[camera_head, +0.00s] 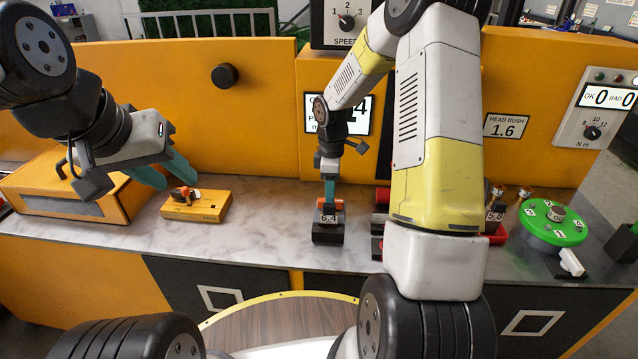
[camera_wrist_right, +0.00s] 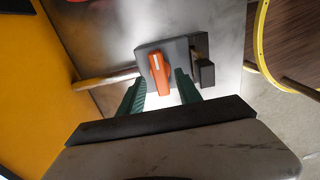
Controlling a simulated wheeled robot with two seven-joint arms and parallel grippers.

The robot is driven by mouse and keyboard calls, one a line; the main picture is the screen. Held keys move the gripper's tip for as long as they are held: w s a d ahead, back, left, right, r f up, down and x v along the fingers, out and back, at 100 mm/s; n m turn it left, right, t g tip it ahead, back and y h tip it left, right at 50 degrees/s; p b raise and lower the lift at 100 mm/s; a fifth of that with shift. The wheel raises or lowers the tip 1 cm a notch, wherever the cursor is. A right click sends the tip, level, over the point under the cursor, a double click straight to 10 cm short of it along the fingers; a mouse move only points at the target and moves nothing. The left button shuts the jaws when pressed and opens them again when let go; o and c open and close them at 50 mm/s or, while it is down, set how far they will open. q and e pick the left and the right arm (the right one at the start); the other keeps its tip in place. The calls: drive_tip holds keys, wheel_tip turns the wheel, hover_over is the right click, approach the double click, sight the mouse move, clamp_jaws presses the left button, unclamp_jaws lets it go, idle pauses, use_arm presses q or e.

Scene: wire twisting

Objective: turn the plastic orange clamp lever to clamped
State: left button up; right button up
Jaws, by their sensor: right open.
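The orange clamp lever (camera_wrist_right: 160,74) sits on a grey and black clamp block (camera_wrist_right: 182,48) in the right wrist view. In the head view the lever (camera_head: 335,204) is partly hidden by my right gripper (camera_head: 329,203), above the dark block (camera_head: 328,233) labelled 6.4. My right gripper (camera_wrist_right: 160,88) is open, its two green fingers on either side of the lever with visible gaps. I cannot tell how deep the fingers reach. My left gripper (camera_head: 174,182) is open and empty, its fingers apart near a small yellow fixture.
The yellow fixture (camera_head: 196,207) with an orange and black part stands on the grey counter (camera_head: 268,205). A green dial (camera_head: 535,232) and red holders stand at the right. A yellow panel (camera_head: 180,75) rises behind. Clear counter lies between the fixture and clamp block.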

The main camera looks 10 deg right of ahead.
drive_tip(key=shift+f, duration=1.15)
drive_tip(key=shift+c, duration=0.2)
clamp_jaws()
